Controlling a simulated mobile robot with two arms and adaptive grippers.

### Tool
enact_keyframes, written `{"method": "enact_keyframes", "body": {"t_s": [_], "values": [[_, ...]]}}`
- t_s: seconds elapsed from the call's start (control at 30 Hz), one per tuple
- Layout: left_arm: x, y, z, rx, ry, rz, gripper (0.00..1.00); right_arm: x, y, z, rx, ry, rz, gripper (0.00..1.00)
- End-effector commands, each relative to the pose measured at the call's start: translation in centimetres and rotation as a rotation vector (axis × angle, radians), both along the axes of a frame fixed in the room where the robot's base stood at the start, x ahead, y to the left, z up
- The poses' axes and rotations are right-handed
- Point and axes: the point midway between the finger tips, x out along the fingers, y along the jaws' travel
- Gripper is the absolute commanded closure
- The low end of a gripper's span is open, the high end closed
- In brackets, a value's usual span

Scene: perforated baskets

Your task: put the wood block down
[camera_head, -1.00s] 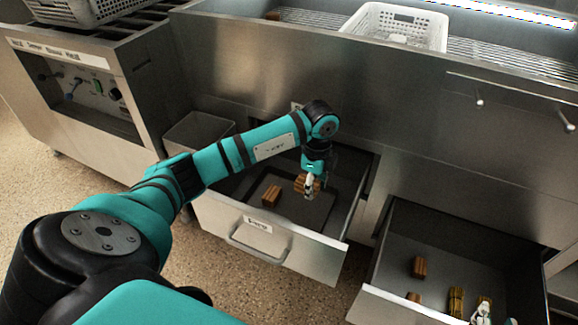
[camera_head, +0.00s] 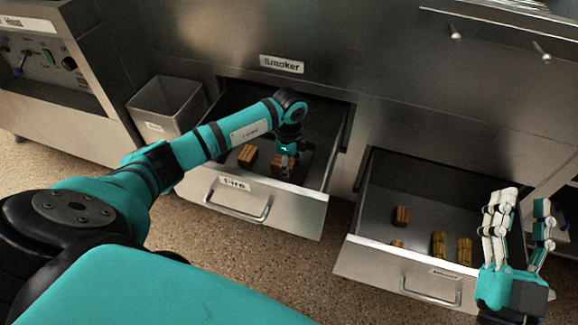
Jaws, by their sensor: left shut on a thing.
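A wood block (camera_head: 280,163) is in the grasp of my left gripper (camera_head: 286,170), low inside the open left drawer (camera_head: 285,205). The gripper partly hides it, and I cannot tell whether the block touches the drawer floor. Another wood block (camera_head: 248,155) lies on that floor to the left of the held one. My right gripper (camera_head: 518,235) is at the lower right, its fingers spread upward and empty, in front of the right drawer's right side.
The open right drawer (camera_head: 375,258) holds several wood blocks, brown (camera_head: 401,215) and yellowish (camera_head: 438,245). A metal bin (camera_head: 168,105) stands left of the left drawer. A steel front labelled Smoker (camera_head: 282,64) rises behind. Speckled floor shows between the drawers.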

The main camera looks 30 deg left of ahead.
Motion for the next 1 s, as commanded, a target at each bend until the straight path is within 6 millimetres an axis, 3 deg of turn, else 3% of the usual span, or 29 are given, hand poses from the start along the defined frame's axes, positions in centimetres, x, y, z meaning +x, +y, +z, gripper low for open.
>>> {"method": "enact_keyframes", "body": {"t_s": [0.4,0.43,0.57,0.9,1.0], "values": [[0.0,0.0,-0.5,0.0,0.0,-0.001,0.94,-0.2,0.0,0.5,0.008,-0.03,0.001,0.62],[0.0,0.0,-0.4,0.0,0.0,-0.001,0.58,-0.3,0.0,0.5,0.009,-0.032,0.001,0.62],[0.0,0.0,-0.4,0.0,0.0,-0.001,0.41,-0.2,0.0,0.5,0.008,-0.03,0.001,0.62],[0.0,0.0,-0.1,-0.001,-0.001,-0.001,0.39,-0.2,0.0,0.5,0.007,-0.023,0.003,0.62],[0.1,0.0,0.6,-0.001,-0.002,0.0,0.39,0.2,-0.1,-0.3,-0.01,0.033,-0.003,0.62]]}}
